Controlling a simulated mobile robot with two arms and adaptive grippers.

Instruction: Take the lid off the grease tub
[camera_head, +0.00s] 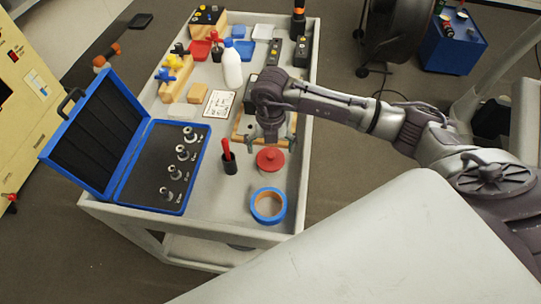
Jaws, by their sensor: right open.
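A round red lid with a small knob (270,160) shows on the grey cart (235,224), near its right side; I take it as the grease tub's lid. The tub under it can hardly be made out from above. My right gripper (270,145) points down just behind and above the red lid, its fingers spread to either side. It is open and holds nothing that I can see. Whether a finger touches the lid cannot be told. My left gripper is out of view.
A blue tape roll (268,206) lies in front of the lid. A dark cup with a red-handled tool (229,160) stands to its left. An open blue case (152,166) fills the cart's left front. A white bottle (232,68) stands farther back.

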